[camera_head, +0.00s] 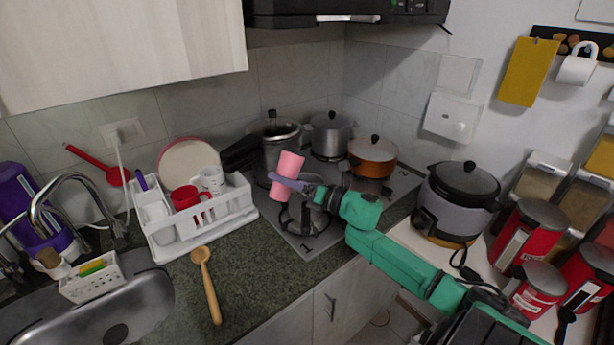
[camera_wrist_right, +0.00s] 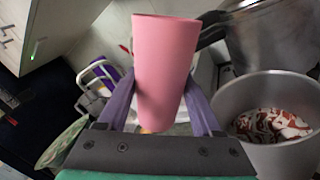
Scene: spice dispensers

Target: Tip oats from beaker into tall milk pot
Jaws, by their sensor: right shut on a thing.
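A pink beaker (camera_head: 285,173) is held by my right gripper (camera_head: 292,183) over the front of the hob, leaning to the right at its top. The purple fingers are shut around it. In the right wrist view the beaker (camera_wrist_right: 165,65) stands between the fingers (camera_wrist_right: 160,110); its inside is hidden. An open grey pot (camera_wrist_right: 275,125) beside the gripper on the right holds white and red contents. In the head view this pot (camera_head: 314,207) is mostly hidden behind the beaker and gripper, on the front of the hob. My left gripper is out of view.
A pressure cooker (camera_head: 277,132), a lidded steel pot (camera_head: 331,135) and an orange pot (camera_head: 372,157) stand behind on the hob. A white dish rack (camera_head: 205,222) is left, with a wooden spoon (camera_head: 207,285) in front. A rice cooker (camera_head: 457,200) stands right.

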